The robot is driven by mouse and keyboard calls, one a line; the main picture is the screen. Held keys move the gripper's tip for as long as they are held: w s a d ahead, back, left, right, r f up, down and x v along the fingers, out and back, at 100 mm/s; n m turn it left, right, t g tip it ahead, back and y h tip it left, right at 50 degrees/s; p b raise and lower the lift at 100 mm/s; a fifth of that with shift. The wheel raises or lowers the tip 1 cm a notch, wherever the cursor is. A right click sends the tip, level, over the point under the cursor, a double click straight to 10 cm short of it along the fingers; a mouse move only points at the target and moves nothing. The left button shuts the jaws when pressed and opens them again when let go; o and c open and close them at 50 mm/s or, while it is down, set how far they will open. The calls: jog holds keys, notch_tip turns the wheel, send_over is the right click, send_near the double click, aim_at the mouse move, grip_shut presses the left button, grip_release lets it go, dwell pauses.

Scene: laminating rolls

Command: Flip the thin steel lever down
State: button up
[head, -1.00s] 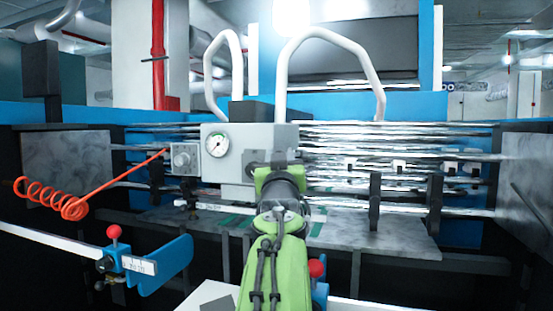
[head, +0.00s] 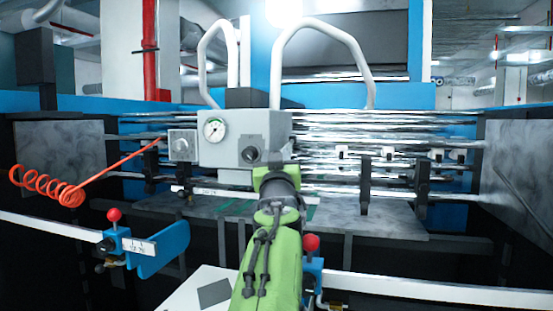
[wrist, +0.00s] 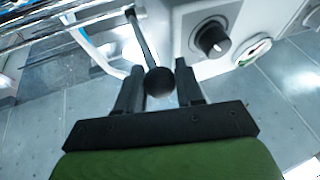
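The thin lever shows in the wrist view as a slim dark rod with a dark ball end (wrist: 159,81). My gripper (wrist: 157,78) is open, with one finger on each side of the ball. I see a gap between the ball and each finger, and cannot tell whether either one touches it. In the head view the control box (head: 225,152) stands ahead of my green arm.
A round gauge (head: 214,129) and a black knob (head: 250,155) are on the box front. Shiny rollers (head: 390,137) run behind. A coiled orange hose (head: 50,188) hangs at left. A white rail with a red-knobbed blue clamp (head: 125,245) crosses in front.

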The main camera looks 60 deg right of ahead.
jog(key=o, duration=0.3)
jog(key=shift+o, duration=0.2)
jog(key=b+v, duration=0.2)
jog(key=v, duration=1.3)
jog(key=shift+a, duration=0.4)
jog(key=shift+f, duration=0.1)
